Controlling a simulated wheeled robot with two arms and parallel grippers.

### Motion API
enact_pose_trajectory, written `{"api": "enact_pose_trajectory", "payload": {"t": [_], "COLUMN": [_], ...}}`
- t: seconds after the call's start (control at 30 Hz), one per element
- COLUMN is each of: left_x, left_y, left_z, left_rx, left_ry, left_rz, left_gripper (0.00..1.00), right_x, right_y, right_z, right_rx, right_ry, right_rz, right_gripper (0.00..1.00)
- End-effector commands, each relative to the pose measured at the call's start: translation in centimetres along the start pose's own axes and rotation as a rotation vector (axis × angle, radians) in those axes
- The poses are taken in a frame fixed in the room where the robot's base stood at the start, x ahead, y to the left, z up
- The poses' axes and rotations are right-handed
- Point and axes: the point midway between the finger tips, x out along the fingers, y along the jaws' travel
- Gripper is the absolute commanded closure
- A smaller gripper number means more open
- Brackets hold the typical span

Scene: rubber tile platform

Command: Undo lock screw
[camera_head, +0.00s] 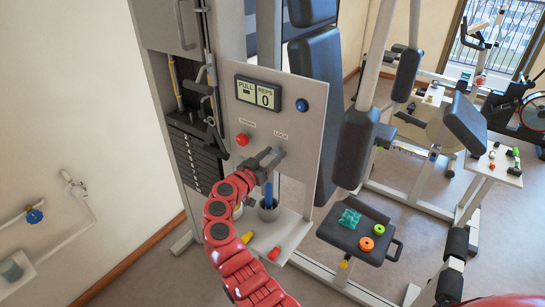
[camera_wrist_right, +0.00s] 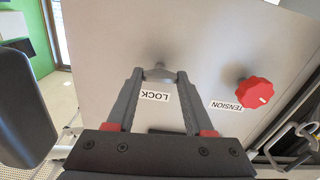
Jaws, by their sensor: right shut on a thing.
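The lock screw (camera_wrist_right: 159,73) is a small grey knob on a light panel, beside the LOCK label (camera_wrist_right: 152,96), which reads upside down in the right wrist view. My right gripper (camera_wrist_right: 158,76) is shut on it, a fingertip on each side. In the head view my right gripper (camera_head: 268,160) reaches the panel (camera_head: 305,115) just below the LOCK label and largely hides the screw. My left gripper is not in view.
A red TENSION knob (camera_head: 242,139) sits close to the left, also in the right wrist view (camera_wrist_right: 255,91). Above are a display (camera_head: 258,94) and a blue button (camera_head: 302,104). Below is a shelf with a cup (camera_head: 268,212). A padded seat (camera_head: 345,232) stands right.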

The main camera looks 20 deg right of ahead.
Motion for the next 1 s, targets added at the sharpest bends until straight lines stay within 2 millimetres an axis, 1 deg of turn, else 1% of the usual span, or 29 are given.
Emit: {"api": "enact_pose_trajectory", "payload": {"t": [0.03,0.2,0.5,0.77,1.0], "left_x": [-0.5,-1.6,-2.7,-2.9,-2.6], "left_y": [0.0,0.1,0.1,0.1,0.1], "left_z": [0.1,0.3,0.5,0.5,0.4], "left_rx": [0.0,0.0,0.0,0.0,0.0], "left_ry": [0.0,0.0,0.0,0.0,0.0], "left_rz": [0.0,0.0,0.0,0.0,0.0], "left_gripper": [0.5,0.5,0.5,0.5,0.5], "right_x": [-0.1,-0.2,-0.1,-0.1,-0.1], "right_y": [-0.2,-0.2,-0.3,-0.4,-0.4], "right_z": [0.2,0.3,0.2,0.1,0.1], "right_rx": [-0.026,-0.159,-0.445,-0.693,-0.923], "right_ry": [0.001,0.002,0.002,0.002,0.001], "right_rz": [-0.004,-0.005,-0.004,-0.004,-0.004], "right_gripper": [1.0,1.0,1.0,1.0,1.0]}}
